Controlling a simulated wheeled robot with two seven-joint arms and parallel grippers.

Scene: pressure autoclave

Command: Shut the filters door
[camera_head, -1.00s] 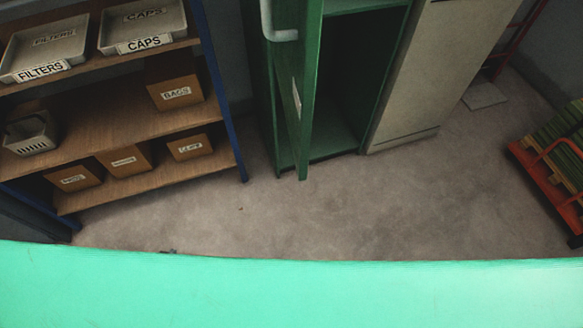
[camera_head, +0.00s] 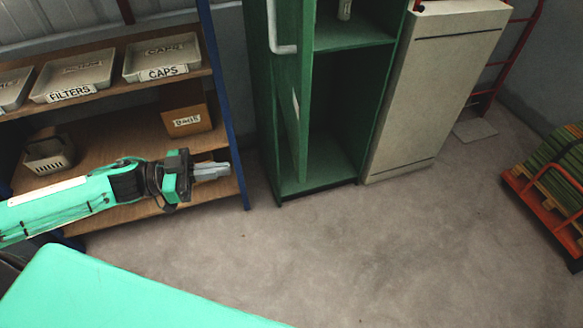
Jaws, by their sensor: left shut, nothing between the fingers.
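A green cabinet (camera_head: 335,172) stands in the middle of the view with its door (camera_head: 289,80) open. The door is swung out towards me and seen nearly edge-on. It has a pale bar handle (camera_head: 283,48) near its top and a small pale label that I cannot read. I cannot confirm from any lettering that this is the filters door. My left gripper (camera_head: 226,170) is shut and empty. It points right, in front of the shelf's right end, left of the door and apart from it. My right gripper is out of view.
A wooden shelf with blue posts (camera_head: 222,95) holds trays, including a FILTERS tray (camera_head: 75,76), and boxes at left. A beige cabinet (camera_head: 425,100) adjoins the green one. A red cart (camera_head: 545,205) stands at right. The floor (camera_head: 400,240) before the cabinet is clear.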

